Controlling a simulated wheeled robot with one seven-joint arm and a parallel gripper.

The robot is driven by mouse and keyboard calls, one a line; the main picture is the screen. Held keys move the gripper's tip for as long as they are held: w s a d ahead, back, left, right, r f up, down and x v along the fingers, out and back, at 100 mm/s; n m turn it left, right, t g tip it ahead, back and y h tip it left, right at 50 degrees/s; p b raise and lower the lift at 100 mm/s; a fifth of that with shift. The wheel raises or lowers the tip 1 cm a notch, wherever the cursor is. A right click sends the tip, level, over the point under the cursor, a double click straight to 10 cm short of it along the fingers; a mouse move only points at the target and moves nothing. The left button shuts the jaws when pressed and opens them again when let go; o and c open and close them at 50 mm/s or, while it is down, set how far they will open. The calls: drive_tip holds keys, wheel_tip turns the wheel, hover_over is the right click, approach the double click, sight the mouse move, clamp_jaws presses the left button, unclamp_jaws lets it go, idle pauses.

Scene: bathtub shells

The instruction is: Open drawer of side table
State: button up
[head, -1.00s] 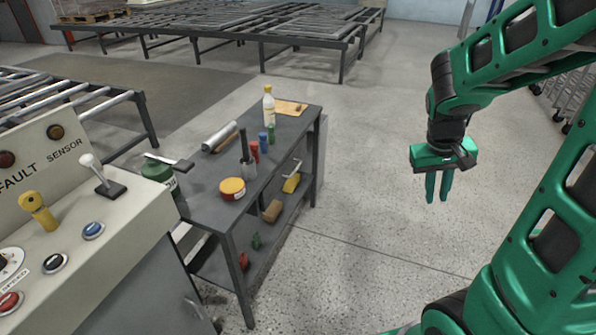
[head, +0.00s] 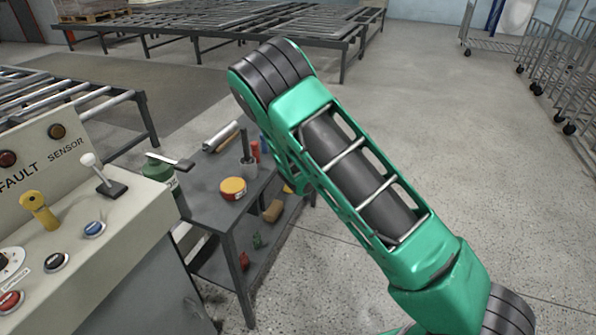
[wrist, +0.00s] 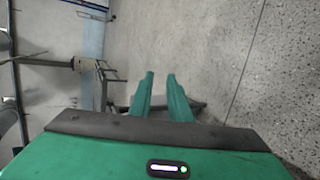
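The dark grey side table (head: 205,205) stands left of centre in the head view. My green arm now covers its far right part, so the drawer front and its handle are hidden. My gripper is also hidden in the head view. In the wrist view my gripper (wrist: 160,76) shows two green fingers with a gap between the tips. It is open and nothing is between the fingers. Pale speckled floor lies beyond them. The drawer cannot be made out in the wrist view.
On the table are a yellow-lidded tin (head: 233,188) and a grey cylinder (head: 220,136). The lower shelf holds a brown block (head: 273,210) and small items. A control console (head: 95,220) stands close on the left. Floor to the right is clear, with wire trolleys (head: 560,75) beyond.

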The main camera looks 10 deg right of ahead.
drive_tip(key=w+a+f+n+t+y, duration=0.35)
drive_tip(key=a+f+n, duration=0.2)
drive_tip(key=a, duration=0.35)
drive_tip(key=w+a+f+n+t+y, duration=0.2)
drive_tip(key=w+a+f+n+t, duration=0.15)
drive_tip(key=a+n, duration=0.4)
drive_tip(key=shift+m, duration=0.8)
drive_tip(key=x, duration=0.3)
drive_tip(key=a+x, duration=0.1)
drive_tip(key=x, duration=0.6)
drive_tip(key=shift+w+a+f, duration=0.2)
drive_tip(key=shift+w, duration=0.15)
drive_tip(key=shift+c, duration=0.7)
